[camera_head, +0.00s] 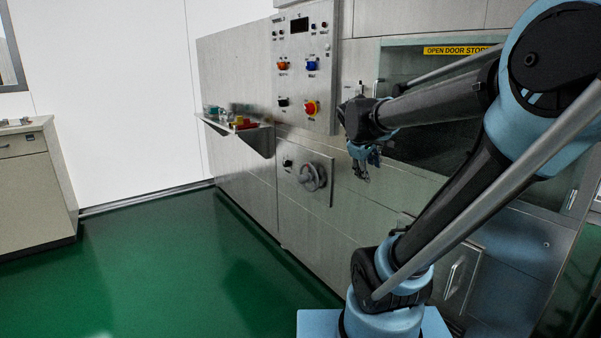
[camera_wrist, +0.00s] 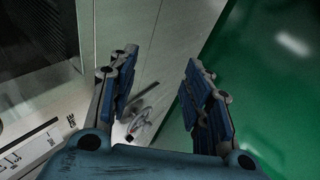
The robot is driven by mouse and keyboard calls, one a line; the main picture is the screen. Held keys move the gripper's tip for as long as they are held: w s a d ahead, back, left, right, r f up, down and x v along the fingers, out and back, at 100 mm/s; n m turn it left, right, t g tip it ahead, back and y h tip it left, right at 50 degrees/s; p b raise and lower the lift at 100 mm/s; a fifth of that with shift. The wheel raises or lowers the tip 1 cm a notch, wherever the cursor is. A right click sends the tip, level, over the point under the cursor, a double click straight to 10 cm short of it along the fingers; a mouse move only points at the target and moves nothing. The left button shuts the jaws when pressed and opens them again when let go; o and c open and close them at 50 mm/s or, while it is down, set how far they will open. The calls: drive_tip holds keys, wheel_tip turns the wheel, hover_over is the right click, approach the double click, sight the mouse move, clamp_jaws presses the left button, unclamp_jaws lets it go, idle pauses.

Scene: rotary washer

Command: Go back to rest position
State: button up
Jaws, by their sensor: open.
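My gripper (camera_head: 364,165) hangs at the end of my arm, in front of the washer's metal front. In the wrist view my gripper (camera_wrist: 160,95) shows two blue-padded fingers set wide apart with nothing between them. The washer (camera_head: 232,110) is a large grey steel machine along the right side. Its round handle (camera_head: 312,177) sits on a square plate to the left of and slightly below my gripper. Beyond the fingers a handle (camera_wrist: 138,122) shows, apart from them.
A control panel (camera_head: 304,75) with several coloured knobs is above. A steel shelf (camera_head: 240,135) with small coloured items juts out at left. A window (camera_head: 440,150) lies behind my arm. A cabinet (camera_head: 35,185) stands far left. The green floor (camera_head: 190,270) between is clear.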

drive_tip(key=s+a+f+m+g+y, duration=0.1)
drive_tip(key=s+f+m, duration=0.3)
drive_tip(key=s+f, duration=0.4)
drive_tip(key=s+a+f+m+g+y, duration=0.2)
drive_tip(key=s+f, duration=0.6)
drive_tip(key=s, duration=0.5)
drive_tip(key=shift+m+g+y, duration=0.4)
drive_tip(key=shift+m+y, duration=0.1)
drive_tip(key=shift+m, duration=0.7)
drive_tip(key=shift+w+f, duration=0.2)
drive_tip(key=shift+w, duration=0.3)
